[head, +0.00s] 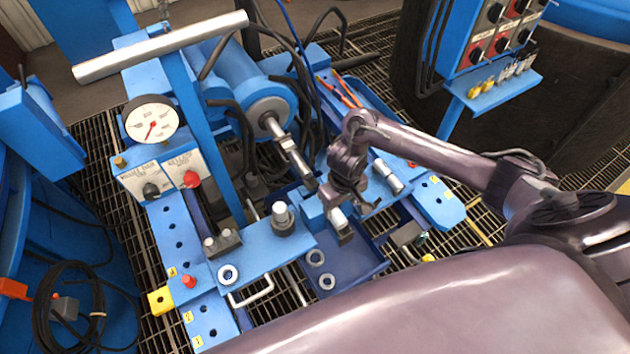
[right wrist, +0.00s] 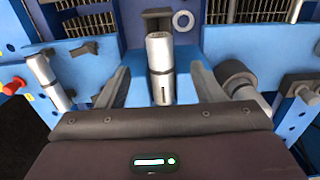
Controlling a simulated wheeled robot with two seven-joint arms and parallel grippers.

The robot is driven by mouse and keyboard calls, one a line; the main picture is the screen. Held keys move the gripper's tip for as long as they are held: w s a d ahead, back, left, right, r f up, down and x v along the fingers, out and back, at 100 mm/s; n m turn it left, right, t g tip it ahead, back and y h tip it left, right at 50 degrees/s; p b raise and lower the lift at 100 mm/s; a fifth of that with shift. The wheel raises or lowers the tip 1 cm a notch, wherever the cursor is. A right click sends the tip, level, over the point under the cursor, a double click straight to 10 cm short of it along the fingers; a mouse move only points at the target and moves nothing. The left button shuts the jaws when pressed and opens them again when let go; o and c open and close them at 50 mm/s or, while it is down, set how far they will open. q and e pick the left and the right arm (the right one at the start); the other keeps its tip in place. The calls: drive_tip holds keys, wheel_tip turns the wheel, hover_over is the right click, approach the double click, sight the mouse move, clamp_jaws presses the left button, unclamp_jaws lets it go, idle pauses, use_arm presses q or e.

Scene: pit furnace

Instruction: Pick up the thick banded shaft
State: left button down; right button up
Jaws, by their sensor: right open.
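A silver shaft with a dark band (right wrist: 160,60), which looks like the thick banded shaft, stands in the middle of the right wrist view. In the head view its pale body (head: 337,216) shows just under my right gripper (head: 354,206). My right gripper is open; its two fingers lie either side of the shaft in the right wrist view, with a gap on both sides. The shaft's lower end is hard to make out. My left gripper is not in view.
Another silver cylinder (head: 388,177) lies to the right, and an upright one in a dark collar (head: 283,218) stands to the left. A gauge (head: 151,120) and a long pale bar (head: 160,47) rise at the left.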

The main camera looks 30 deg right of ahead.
sight(339, 216)
wheel_tip(339, 216, down, 7)
drive_tip(key=shift+f+b, duration=0.1)
drive_tip(key=shift+b, duration=0.8)
drive_tip(key=shift+f, duration=0.25)
drive_tip(key=shift+c, duration=0.2)
clamp_jaws()
drive_tip(key=shift+w+r, duration=0.15)
drive_tip(key=shift+w, duration=0.05)
